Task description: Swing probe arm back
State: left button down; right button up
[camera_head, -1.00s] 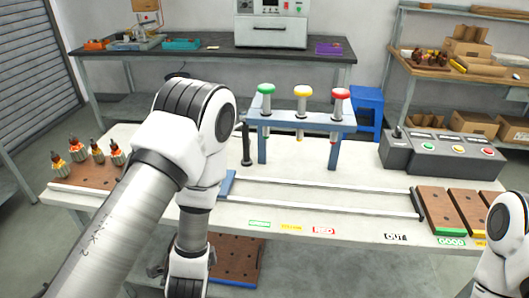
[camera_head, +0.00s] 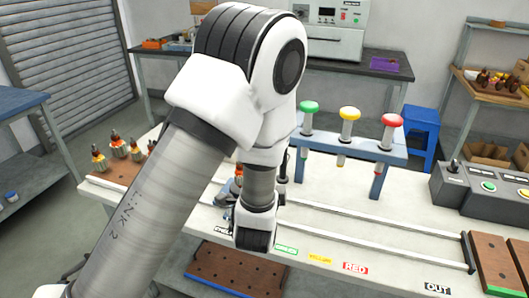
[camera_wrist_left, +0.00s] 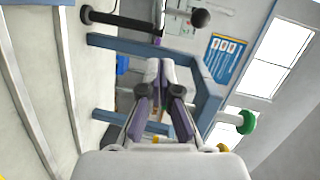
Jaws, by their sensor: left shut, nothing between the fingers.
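My left gripper (camera_wrist_left: 164,80) is shut and empty in the left wrist view, with its fingertips close together. In the head view my left arm hides most of this gripper. A dark rod with a black ball knob (camera_wrist_left: 200,18), apparently the probe arm, shows at the top of the left wrist view, apart from my fingertips. In the head view only a dark upright piece (camera_head: 283,168) shows beside my arm, and I cannot tell its full pose. An armature with an orange part (camera_head: 238,172) is partly hidden behind my arm. My right gripper is out of view.
A blue frame (camera_head: 345,146) holds green, yellow and red plungers close to my left arm. A rail (camera_head: 390,240) runs along the white table. A control box (camera_head: 485,188) stands at the right. A wooden tray (camera_head: 110,183) with several armatures lies at the left.

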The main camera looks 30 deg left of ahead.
pick_arm(q)
jog(key=w+a+f+p, duration=0.2)
jog(key=w+a, duration=0.5)
jog(key=w, duration=0.1)
jog(key=shift+w, duration=0.2)
jog(key=shift+a, duration=0.2)
jog(key=shift+w+a+r+p, duration=0.1)
jog(key=shift+w+a+p, duration=0.1)
jog(key=shift+a+p, duration=0.95)
jog(key=shift+w+a+p, duration=0.3)
jog(key=shift+a, duration=0.4)
jog(key=shift+w+a+p, duration=0.25)
jog(key=shift+a, duration=0.45)
